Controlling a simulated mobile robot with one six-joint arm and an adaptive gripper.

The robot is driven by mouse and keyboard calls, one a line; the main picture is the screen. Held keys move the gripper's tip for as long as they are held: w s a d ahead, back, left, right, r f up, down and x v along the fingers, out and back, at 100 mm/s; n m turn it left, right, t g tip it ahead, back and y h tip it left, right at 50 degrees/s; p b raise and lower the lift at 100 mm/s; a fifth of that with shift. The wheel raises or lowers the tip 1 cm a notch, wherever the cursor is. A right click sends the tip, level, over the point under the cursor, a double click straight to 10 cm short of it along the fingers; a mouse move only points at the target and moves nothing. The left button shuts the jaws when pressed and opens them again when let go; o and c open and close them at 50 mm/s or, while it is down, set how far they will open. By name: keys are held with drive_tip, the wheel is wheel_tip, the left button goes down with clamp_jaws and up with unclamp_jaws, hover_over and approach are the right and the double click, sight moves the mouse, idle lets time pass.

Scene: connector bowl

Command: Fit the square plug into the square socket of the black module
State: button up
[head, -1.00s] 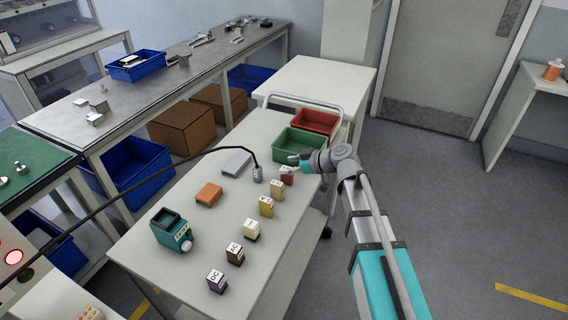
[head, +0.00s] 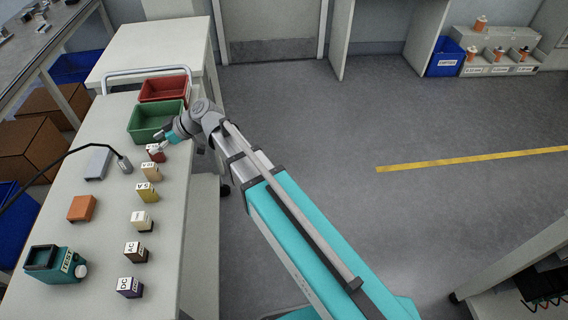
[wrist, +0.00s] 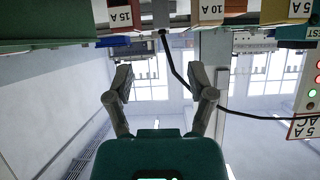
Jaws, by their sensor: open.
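My gripper (head: 168,141) is open at the far right part of the trolley top, beside a small red block (head: 155,155). In the wrist view its two fingers (wrist: 160,78) are spread apart with nothing between them. A grey plug-like piece (head: 125,165) on a black cable stands on the trolley, left of the gripper. Two dark blocks stand at the near end: one labelled DC (head: 130,288) and one labelled AC (head: 136,253). I cannot tell which is the black module. No square socket can be made out.
Blocks labelled 5 A (head: 147,193) and 10 A (head: 152,171) and a cream block (head: 141,222) line the right edge. A teal TEST box (head: 56,264), orange block (head: 81,208) and grey box (head: 98,163) stand left. Green (head: 150,128) and red (head: 164,88) bins stand behind.

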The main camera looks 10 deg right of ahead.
drive_tip(key=s+d+f+m+h, duration=0.3)
drive_tip(key=d+m+h, duration=0.1)
drive_tip(key=d, duration=0.9)
drive_tip(key=s+d+f+m+h, duration=0.3)
drive_tip(key=d+m, duration=0.4)
drive_tip(key=d, duration=0.6)
drive_tip(key=s+d+f+m+g+h, duration=0.1)
drive_tip(key=s+d+f+m+h, duration=0.2)
drive_tip(key=d, duration=1)
drive_tip(key=s+m+h, duration=0.2)
drive_tip(key=shift+d+f+m, duration=0.2)
drive_tip(key=shift+f+m, duration=0.1)
drive_tip(key=shift+f, duration=0.1)
drive_tip(key=shift+o, duration=0.5)
drive_tip(key=shift+c, duration=0.3)
drive_tip(key=shift+c, duration=1.1)
drive_tip(key=shift+s, duration=0.1)
